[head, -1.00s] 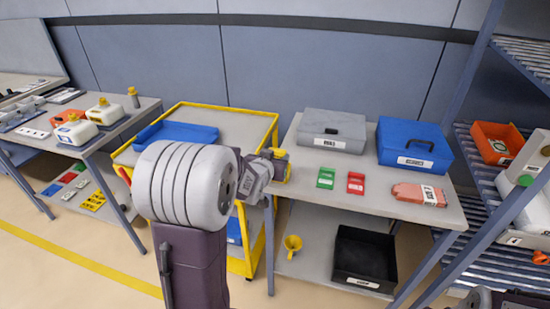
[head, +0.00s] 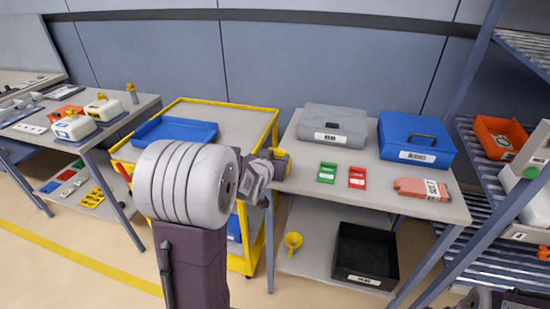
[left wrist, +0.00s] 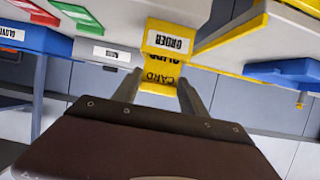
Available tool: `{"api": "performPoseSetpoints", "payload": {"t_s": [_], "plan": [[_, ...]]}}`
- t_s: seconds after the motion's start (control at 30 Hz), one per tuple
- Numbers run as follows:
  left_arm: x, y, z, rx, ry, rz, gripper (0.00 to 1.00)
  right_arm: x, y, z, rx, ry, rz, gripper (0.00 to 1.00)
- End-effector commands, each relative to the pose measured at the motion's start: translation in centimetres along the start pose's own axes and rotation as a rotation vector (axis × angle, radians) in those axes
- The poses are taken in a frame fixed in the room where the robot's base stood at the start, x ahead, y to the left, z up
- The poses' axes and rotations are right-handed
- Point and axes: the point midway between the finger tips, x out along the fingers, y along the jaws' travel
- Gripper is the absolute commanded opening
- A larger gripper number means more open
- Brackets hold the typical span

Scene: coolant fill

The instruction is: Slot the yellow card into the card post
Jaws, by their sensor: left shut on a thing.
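The yellow card (left wrist: 160,84) is between the fingertips of my left gripper (left wrist: 158,90), which is shut on it. Black print including "CARD" shows on it in the left wrist view. Just beyond it is a yellow block with a white "ORDER" label (left wrist: 168,42), apparently the card post. Card and block overlap in the picture; I cannot tell whether they touch or the card is in a slot. In the head view, my left gripper (head: 264,168) is partly hidden by my own arm, beside yellow parts (head: 283,165) at the table's left edge. My right gripper is out of view.
A green card (head: 327,172) and a red card (head: 357,177) lie on the grey table (head: 300,183). A grey case (head: 333,126), a blue case (head: 415,140) and a salmon-coloured item (head: 421,188) are also there. The yellow-framed cart (head: 273,125) stands close on the left.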

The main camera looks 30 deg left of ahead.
Motion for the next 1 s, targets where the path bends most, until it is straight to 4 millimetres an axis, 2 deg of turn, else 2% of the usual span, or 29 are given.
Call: {"api": "performPoseSetpoints", "payload": {"t_s": [0.37, 0.4, 0.47, 0.5, 0.83, 1.0], "plan": [[0.4, 0.0, 1.0, 0.000, 0.000, 0.000, 0.12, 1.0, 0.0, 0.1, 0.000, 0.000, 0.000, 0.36], [0.4, 0.0, 0.9, 0.000, 0.000, 0.000, 0.56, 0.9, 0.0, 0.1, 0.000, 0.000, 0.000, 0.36], [0.4, 0.0, 0.9, 0.000, 0.000, 0.000, 0.72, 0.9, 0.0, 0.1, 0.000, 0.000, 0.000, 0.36], [0.4, 0.0, 0.9, 0.000, 0.000, 0.000, 0.75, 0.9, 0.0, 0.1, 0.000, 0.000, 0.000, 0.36], [0.1, 0.0, 0.8, 0.000, 0.000, 0.000, 0.75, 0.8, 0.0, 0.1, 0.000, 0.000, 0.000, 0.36], [-2.8, 0.0, 0.6, 0.001, 0.003, -0.001, 0.75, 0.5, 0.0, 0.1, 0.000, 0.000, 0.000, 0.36]]}}
